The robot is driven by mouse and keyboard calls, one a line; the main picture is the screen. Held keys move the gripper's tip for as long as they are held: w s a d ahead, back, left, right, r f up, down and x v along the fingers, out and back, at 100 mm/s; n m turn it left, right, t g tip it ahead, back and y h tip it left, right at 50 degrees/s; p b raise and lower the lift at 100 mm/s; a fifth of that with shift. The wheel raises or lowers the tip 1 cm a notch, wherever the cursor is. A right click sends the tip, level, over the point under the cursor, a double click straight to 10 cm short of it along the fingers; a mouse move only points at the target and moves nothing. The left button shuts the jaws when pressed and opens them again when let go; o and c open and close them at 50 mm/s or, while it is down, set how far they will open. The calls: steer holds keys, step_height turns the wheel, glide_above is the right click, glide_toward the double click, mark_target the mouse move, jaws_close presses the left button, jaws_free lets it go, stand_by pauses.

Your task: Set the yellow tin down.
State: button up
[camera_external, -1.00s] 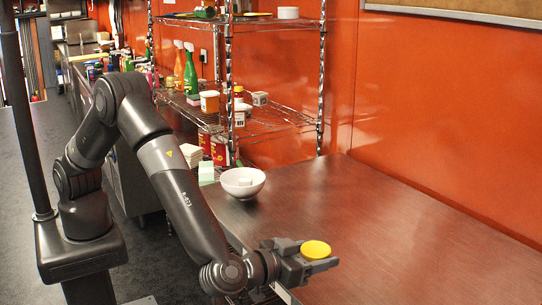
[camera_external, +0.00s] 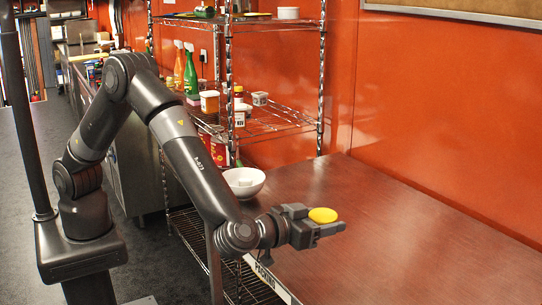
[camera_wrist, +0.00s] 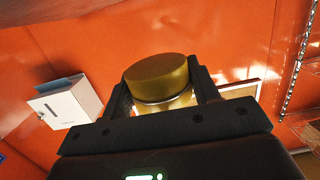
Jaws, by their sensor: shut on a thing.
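The yellow tin (camera_external: 323,215) is a short round tin with a yellow lid. My gripper (camera_external: 322,228) is shut on it and holds it out over the brown table (camera_external: 420,230), in the air. In the wrist view the tin (camera_wrist: 157,78) sits between the two fingers of my gripper (camera_wrist: 163,97), with its lid and a silver rim beneath it showing. The gap between the tin and the table cannot be measured from these views.
A white bowl (camera_external: 244,183) with something pale in it stands at the table's left edge. A wire shelf (camera_external: 275,122) with bottles and tubs stands behind it. The table's middle and right are clear. A white box (camera_wrist: 68,104) is on the orange wall.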

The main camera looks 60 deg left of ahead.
steer(key=w+a, duration=2.1)
steer(key=a, duration=0.3)
steer(key=w+a, duration=0.4)
steer(key=a, duration=1.2)
steer(key=s+a+f, duration=0.1)
steer(key=a+f, duration=0.3)
steer(key=a, duration=1.1)
steer(key=d, duration=0.6)
steer(key=s+a, duration=0.1)
steer(key=s+a+m+h, duration=0.1)
steer(key=s+a, duration=0.1)
steer(key=s+a+f+m+h, duration=0.1)
steer(key=s+a, duration=0.1)
steer(key=s+a+f+m+h, duration=0.1)
steer(key=s+h, duration=0.2)
steer(key=s, duration=0.2)
steer(key=shift+s+a+f+m+g, duration=0.2)
steer(key=shift+s+a+m+g, duration=0.1)
steer(key=shift+s+a+g, duration=0.1)
steer(key=shift+w, duration=0.1)
